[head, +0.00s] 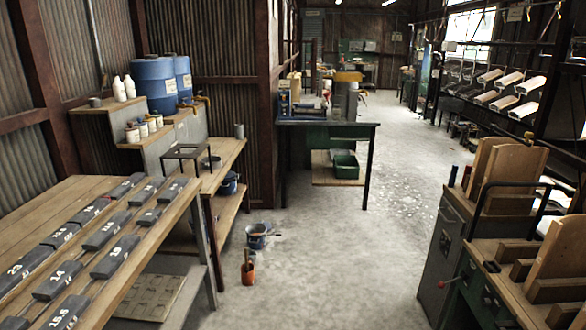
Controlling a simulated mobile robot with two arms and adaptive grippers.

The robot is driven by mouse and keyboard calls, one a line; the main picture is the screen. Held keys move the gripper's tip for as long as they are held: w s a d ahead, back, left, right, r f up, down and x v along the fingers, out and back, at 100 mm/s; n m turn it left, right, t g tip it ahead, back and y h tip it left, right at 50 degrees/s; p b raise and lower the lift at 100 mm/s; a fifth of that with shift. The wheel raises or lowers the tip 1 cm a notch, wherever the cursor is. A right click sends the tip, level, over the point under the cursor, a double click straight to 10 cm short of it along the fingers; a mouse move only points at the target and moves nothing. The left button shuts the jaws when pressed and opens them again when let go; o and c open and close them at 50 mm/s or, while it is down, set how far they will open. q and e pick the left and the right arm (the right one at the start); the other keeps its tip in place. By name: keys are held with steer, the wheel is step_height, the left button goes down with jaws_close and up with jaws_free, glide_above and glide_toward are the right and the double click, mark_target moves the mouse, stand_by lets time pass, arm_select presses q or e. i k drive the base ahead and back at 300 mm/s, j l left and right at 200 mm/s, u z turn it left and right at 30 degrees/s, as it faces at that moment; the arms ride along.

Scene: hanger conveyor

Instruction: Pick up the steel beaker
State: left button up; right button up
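No gripper of mine shows in the head view. I cannot tell for certain which vessel is the steel beaker. A small grey upright cylinder (239,131) stands at the far end of the wooden side bench (226,152) and could be it. A short dark grey can (95,102) sits on the upper shelf at the left, beside two white bottles (124,88). Taller grey cylinders (351,103) stand on the table at the back. All are small and distant.
A slatted table with numbered dark blocks (103,231) fills the lower left. Cabinets with wooden boards (510,170) stand at the right. The middle floor is clear.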

mark_target(251, 254)
steer(key=i, duration=1.2)
steer(key=i+z, duration=0.1)
steer(key=i, duration=1.05)
steer(key=i+z, duration=0.2)
steer(key=i, duration=0.6)
steer(key=i+z, duration=0.25)
steer(key=i, duration=0.55)
steer(key=i+u, duration=0.45)
steer(key=i+l+u, duration=0.15)
steer(key=i+u, duration=0.2)
steer(key=u, duration=0.15)
steer(key=i+l+u, duration=0.3)
steer(key=u, duration=0.15)
